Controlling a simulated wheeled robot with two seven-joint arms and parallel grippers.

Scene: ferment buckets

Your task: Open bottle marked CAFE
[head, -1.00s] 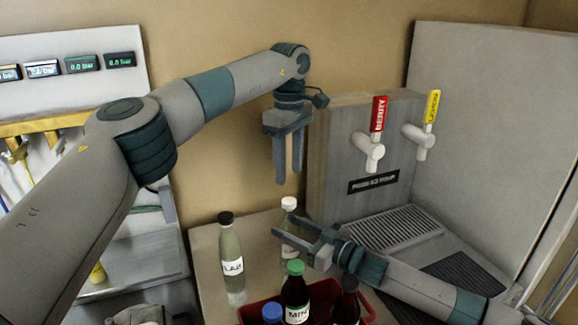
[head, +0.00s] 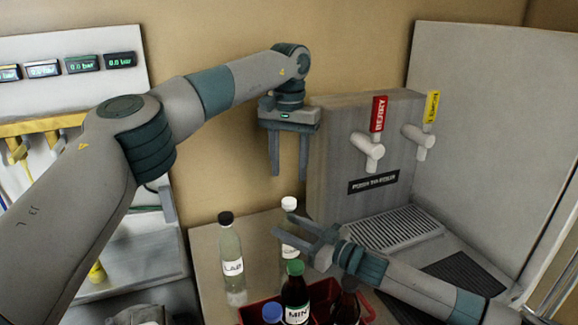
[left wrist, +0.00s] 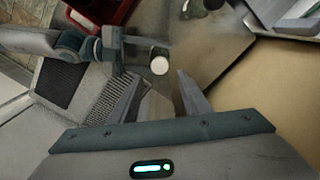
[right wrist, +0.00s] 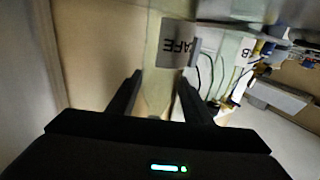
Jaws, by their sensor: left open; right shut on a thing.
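The clear bottle with a white cap (head: 289,203) stands on the counter near the dispenser. In the right wrist view its label (right wrist: 177,45) shows the letters AFE; the rest is cut off or hidden. My right gripper (head: 288,233) comes in from the right and is shut on this bottle's body (right wrist: 158,92). My left gripper (head: 289,172) is open and empty, pointing down above the white cap with a gap between. In the left wrist view the cap (left wrist: 159,66) shows from above, near the fingers.
A LAB bottle (head: 231,258) with a black cap stands to the left. A red crate (head: 250,312) in front holds several dark bottles, one with a green cap (head: 295,267). The dispenser (head: 345,150) with two taps stands close on the right.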

